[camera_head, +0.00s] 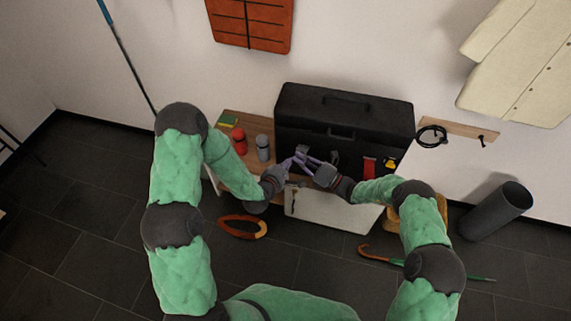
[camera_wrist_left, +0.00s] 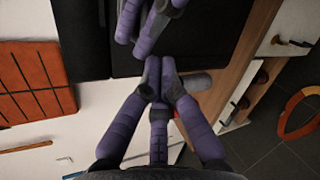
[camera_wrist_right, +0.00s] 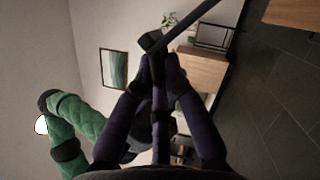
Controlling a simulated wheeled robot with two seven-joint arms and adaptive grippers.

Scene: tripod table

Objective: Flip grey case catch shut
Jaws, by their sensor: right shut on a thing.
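A dark grey, nearly black case (camera_head: 310,108) stands on a wooden table top, its handle side up. A large dark surface also shows in the left wrist view (camera_wrist_left: 215,35), probably its side. My left gripper (camera_head: 293,161) is at the case's lower front left, with its fingertips together; I see nothing between them. My right gripper (camera_head: 310,162) is just to its right, shut. In the right wrist view its fingertips (camera_wrist_right: 156,66) meet at a dark bar (camera_wrist_right: 190,35), which I cannot identify for sure. The catch is not clearly visible, and the grippers cover part of the case front.
A red bottle (camera_head: 239,141), a grey bottle (camera_head: 263,149) and a green sponge (camera_head: 228,120) stand left of the case on the wooden top (camera_head: 240,183). A red tag (camera_head: 369,166) is at the case's lower front right. A dark cylindrical bin (camera_head: 497,212) stands at the right.

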